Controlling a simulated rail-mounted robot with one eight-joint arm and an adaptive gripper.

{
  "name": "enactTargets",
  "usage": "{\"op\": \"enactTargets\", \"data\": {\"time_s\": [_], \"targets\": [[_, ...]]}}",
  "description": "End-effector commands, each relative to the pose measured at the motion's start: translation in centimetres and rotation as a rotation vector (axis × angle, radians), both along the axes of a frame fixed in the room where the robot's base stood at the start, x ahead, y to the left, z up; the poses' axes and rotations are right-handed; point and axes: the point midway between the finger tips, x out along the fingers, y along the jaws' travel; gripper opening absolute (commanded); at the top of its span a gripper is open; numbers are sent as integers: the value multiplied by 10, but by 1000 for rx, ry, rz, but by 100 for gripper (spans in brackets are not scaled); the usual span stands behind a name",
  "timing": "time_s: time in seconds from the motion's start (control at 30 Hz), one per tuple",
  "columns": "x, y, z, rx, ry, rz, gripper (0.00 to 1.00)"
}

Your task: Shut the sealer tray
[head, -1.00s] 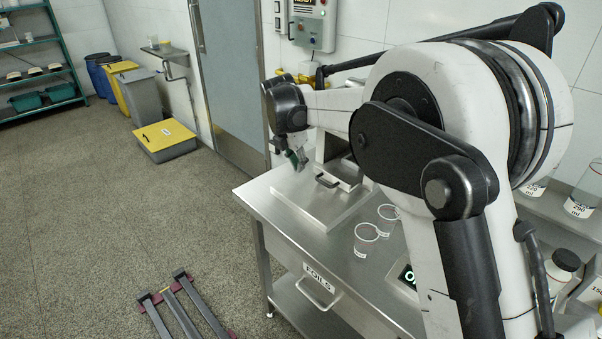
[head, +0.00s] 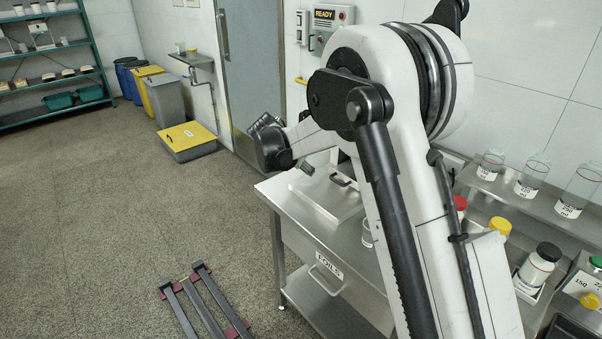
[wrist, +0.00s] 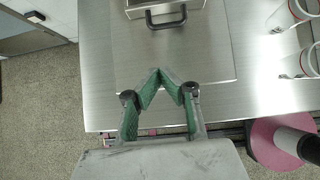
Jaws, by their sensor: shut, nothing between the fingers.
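The sealer tray has a metal front with a black bar handle (wrist: 166,22), at the top of the wrist view. In the head view the handle (head: 342,180) shows beside my arm, above a flat metal base plate (head: 318,200). My arm hides most of the sealer, and I cannot tell how far the tray stands out. My gripper (wrist: 160,76) is shut and empty, its green-padded fingers meeting in a point. It is over the base plate, in front of the handle and apart from it in the wrist view.
The sealer stands on a steel table (head: 270,190) with a drawer marked FOILS (head: 328,268). Clear cups (wrist: 298,62) stand to its right.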

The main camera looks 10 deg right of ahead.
Motion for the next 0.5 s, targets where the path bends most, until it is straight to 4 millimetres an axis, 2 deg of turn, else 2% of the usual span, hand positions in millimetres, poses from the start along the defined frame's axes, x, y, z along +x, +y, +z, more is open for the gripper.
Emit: {"op": "enactTargets", "data": {"time_s": [0.4,0.5], "targets": [[28,-39,-60,1,0,-2,0],[36,-50,-68,1,1,-1,0]]}}
